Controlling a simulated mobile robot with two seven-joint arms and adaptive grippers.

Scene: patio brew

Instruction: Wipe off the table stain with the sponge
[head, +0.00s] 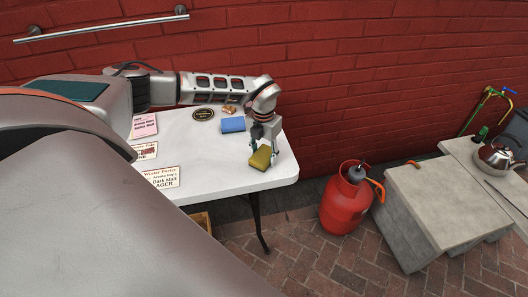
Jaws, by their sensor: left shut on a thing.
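A yellow and green sponge (260,158) is near the right end of the white table (215,175). My left gripper (264,146) points down at it and is shut on it. I cannot tell whether the sponge touches the table top. A small brown patch (229,109), which may be the stain, shows near the table's back edge, behind a blue block-like thing (233,124). My right gripper is not in view.
A brick wall (330,90) closes the back. A red gas cylinder (345,200) and concrete blocks (430,205) stand right.

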